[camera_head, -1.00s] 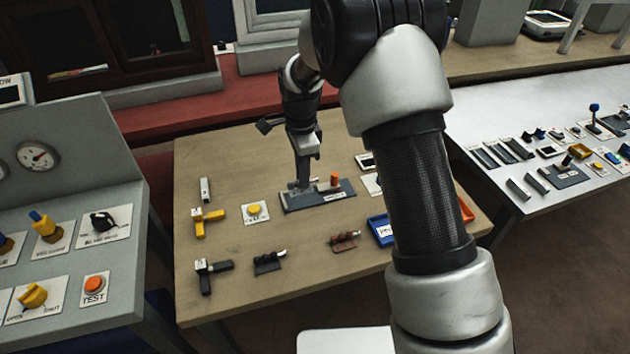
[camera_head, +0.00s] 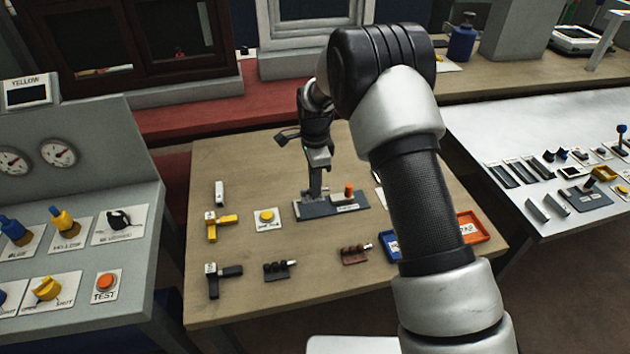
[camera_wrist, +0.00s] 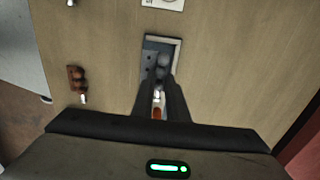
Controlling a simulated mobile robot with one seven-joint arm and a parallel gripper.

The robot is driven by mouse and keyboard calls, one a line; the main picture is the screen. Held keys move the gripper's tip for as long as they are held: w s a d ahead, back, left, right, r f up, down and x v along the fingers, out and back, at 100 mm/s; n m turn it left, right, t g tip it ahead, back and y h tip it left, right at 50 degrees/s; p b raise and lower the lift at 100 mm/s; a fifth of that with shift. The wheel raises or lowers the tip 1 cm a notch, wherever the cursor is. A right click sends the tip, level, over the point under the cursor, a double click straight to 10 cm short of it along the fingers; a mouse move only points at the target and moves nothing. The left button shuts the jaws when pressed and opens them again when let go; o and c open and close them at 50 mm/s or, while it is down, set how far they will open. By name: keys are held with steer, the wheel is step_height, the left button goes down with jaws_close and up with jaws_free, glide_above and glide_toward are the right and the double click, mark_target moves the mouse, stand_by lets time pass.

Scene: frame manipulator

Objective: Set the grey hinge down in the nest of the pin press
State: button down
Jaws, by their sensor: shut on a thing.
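The pin press (camera_head: 318,212) is a dark plate with an orange-topped post near the middle of the wooden table. My gripper (camera_head: 315,192) points down over the left part of this plate. It is shut on a small grey piece, the grey hinge (camera_wrist: 163,63), which shows between and beyond the fingers in the wrist view. The press plate (camera_wrist: 148,75) lies under it there. The fingers and the hinge cover the nest, so I cannot tell whether the hinge touches it or hangs just above.
A yellow button (camera_head: 267,216), a yellow hinge-like part (camera_head: 222,226) and a black one (camera_head: 222,272) lie to the left. A dark block (camera_head: 279,269) and a brown block (camera_head: 355,254) lie in front. An orange tray (camera_head: 472,228) stands at the right.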

steer(key=shift+f+b, duration=1.15)
steer(key=shift+f, duration=0.95)
steer(key=c, duration=1.7)
jaws_free()
steer(key=shift+o, duration=0.2)
steer(key=shift+r, duration=0.15)
